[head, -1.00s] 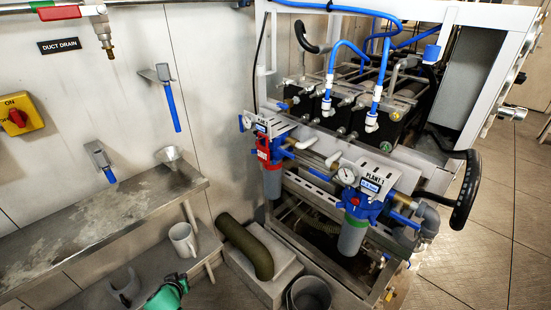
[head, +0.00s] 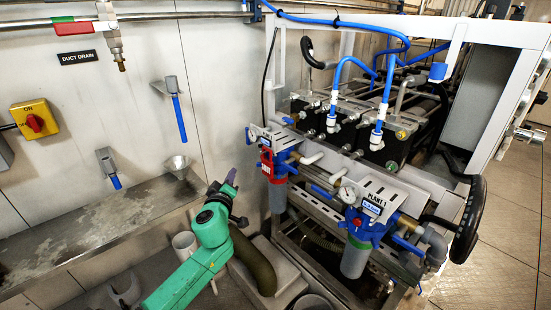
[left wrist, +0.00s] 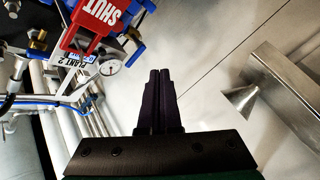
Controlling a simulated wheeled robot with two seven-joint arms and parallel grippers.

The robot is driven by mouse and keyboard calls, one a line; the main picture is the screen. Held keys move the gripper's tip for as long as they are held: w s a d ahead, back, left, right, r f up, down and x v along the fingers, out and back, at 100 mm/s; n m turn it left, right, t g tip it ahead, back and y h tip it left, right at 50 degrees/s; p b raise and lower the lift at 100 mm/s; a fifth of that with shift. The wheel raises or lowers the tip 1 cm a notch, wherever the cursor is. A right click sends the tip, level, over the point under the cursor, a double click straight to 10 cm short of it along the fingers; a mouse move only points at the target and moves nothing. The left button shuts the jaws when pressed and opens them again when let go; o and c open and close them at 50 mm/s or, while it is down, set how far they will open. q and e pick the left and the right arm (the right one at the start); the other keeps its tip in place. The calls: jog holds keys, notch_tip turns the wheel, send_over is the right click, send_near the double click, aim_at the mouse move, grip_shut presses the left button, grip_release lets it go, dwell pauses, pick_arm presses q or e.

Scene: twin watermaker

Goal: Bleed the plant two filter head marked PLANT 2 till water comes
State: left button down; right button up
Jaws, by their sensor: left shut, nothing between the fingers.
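The plant two filter head (head: 285,140) is blue, with a white label plate, a gauge and a grey bowl below. A red tag (head: 267,164) hangs on its front. In the left wrist view the tag (left wrist: 108,18) reads SHUT, upside down, beside the PLANT 2 label (left wrist: 72,62) and a round gauge (left wrist: 110,68). My left gripper (head: 231,174) is shut and empty, to the left of the filter head and apart from it. Its dark fingers (left wrist: 160,75) are together in the left wrist view. My right gripper is out of view.
The PLANT 1 filter head (head: 365,213) stands to the right. A metal funnel (head: 177,164) sits on the steel shelf (head: 100,222). A pale mug (head: 184,243) is partly behind my left arm. A thick olive hose (head: 255,268) lies below the filters.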

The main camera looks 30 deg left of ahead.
pick_arm(q)
jog(key=shift+r, duration=0.1)
jog(key=w+d+b, duration=0.1)
jog(key=w+d, duration=0.1)
jog(key=w, duration=0.6)
jog(key=shift+w+d, duration=0.2)
jog(key=shift+d, duration=0.05)
dwell(1.9)
jog(key=shift+w+d+b, duration=0.1)
jog(key=shift+w+b, duration=0.3)
jog(key=shift+b, duration=0.15)
